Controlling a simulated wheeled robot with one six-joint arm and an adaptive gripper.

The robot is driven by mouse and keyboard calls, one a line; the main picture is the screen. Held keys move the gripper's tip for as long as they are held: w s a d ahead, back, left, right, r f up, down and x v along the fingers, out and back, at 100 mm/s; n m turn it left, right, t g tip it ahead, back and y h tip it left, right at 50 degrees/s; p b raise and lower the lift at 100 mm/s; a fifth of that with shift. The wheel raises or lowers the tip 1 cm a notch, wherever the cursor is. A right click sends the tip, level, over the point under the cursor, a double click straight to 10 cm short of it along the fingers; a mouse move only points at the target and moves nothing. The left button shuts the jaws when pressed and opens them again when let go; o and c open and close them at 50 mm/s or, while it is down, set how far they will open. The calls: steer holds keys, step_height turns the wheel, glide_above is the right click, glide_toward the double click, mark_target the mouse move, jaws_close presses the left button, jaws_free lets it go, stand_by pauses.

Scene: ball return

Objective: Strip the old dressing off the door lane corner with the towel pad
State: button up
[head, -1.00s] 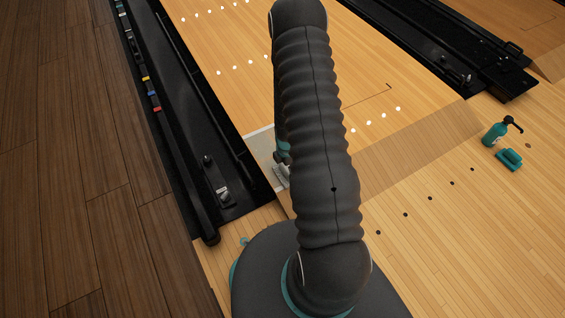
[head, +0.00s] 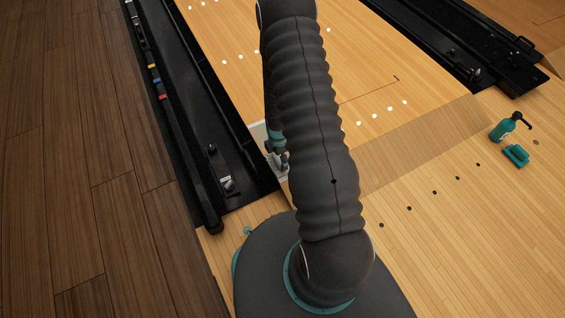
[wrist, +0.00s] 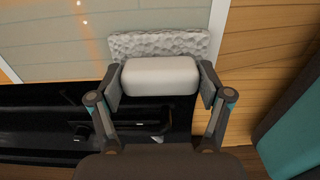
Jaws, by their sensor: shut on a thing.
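My gripper (wrist: 162,84) is shut on the towel pad's white block (wrist: 160,76). The pad's grey, rough towel face (wrist: 160,44) shows beyond the block, over the edge of the dull greyish dressing patch (wrist: 60,45). Whether the towel touches the lane cannot be told. The patch has a pale border and lies at the lane corner beside the black gutter. In the head view only a sliver of the patch (head: 258,132) shows; my arm hides most of it and the pad. Part of my gripper (head: 277,155) shows left of the arm.
The black gutter (head: 190,110) with raised metal fittings runs along the lane's left side. A teal pump bottle (head: 505,127) and a teal object (head: 516,155) stand on the approach at right. Bare approach boards (head: 450,220) lie between them and my base.

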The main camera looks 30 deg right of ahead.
steer(key=shift+w+a+f+b, duration=0.15)
steer(key=shift+w+b, duration=0.35)
steer(key=shift+w, duration=1.35)
steer(key=shift+w+f+b, duration=0.1)
steer(key=shift+w+b, duration=0.35)
steer(key=shift+w, duration=1.55)
steer(key=shift+c, duration=0.5)
steer(key=shift+w+r, duration=0.15)
steer(key=shift+w, duration=2.85)
steer(key=shift+w+a, duration=0.15)
steer(key=shift+w, duration=2.4)
step_height(320, 180, up, 7)
steer(key=p, duration=0.2)
steer(key=shift+p, duration=0.35)
